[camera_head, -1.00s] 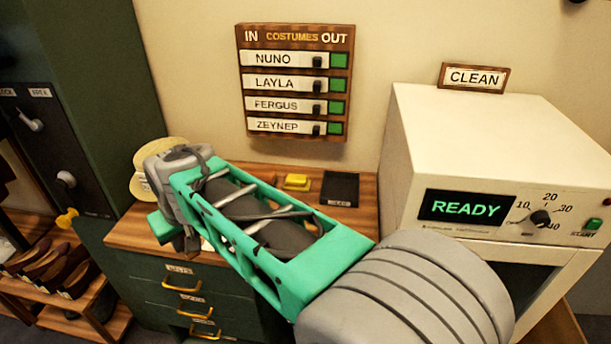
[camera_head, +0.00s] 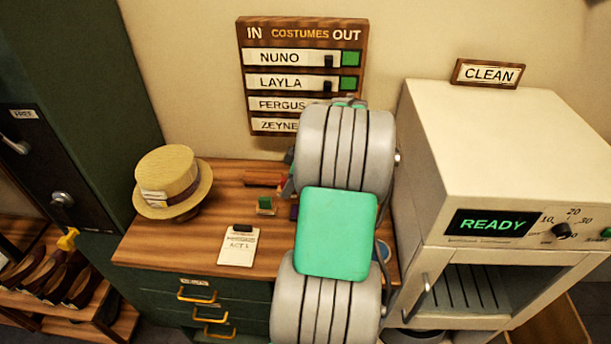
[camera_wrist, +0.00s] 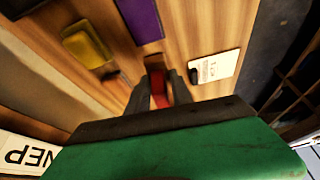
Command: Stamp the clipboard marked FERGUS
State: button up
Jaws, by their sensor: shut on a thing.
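A clipboard (camera_head: 239,249) with a dark clip and a white sheet lies on the wooden top of the green cabinet. Its sheet seems to read ACT 1; I cannot read a name on it. A clipboard with a dark clip also shows right of my fingers in the wrist view (camera_wrist: 218,67). My gripper (camera_wrist: 158,80) is shut on a red thing (camera_wrist: 159,96). A brown part (camera_wrist: 153,62) shows just beyond it; I cannot tell whether it belongs to it. My arm hides the gripper's fingers in the head view.
A straw hat (camera_head: 168,170) stands at the left of the cabinet top. A small green block (camera_head: 265,205) lies near the clipboard. The wrist view shows a yellow block (camera_wrist: 87,45) and a purple item (camera_wrist: 140,18). A white READY machine (camera_head: 490,160) stands right. The IN/OUT board (camera_head: 257,93) hangs behind.

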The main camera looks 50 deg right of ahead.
jog(key=shift+n, duration=0.5)
jog(key=shift+s+d+f+b, duration=0.5)
jog(key=shift+d+f+b, duration=0.1)
jog(key=shift+f, duration=0.5)
jog(key=shift+s+d+f+b, duration=0.5)
jog(key=shift+d+f+b, duration=0.05)
jog(key=shift+f, duration=0.55)
jog(key=shift+s+d+f+b, duration=0.5)
jog(key=shift+d+f+b, duration=0.1)
jog(key=shift+f, duration=0.5)
jog(key=shift+s+a+f+b, duration=0.1)
jog(key=shift+a+f+b, duration=0.05)
jog(key=shift+f+b, duration=0.5)
notch_tip(320, 180, up, 7)
jog(key=p, duration=0.4)
jog(key=shift+p, duration=0.3)
jog(key=shift+r, duration=0.1)
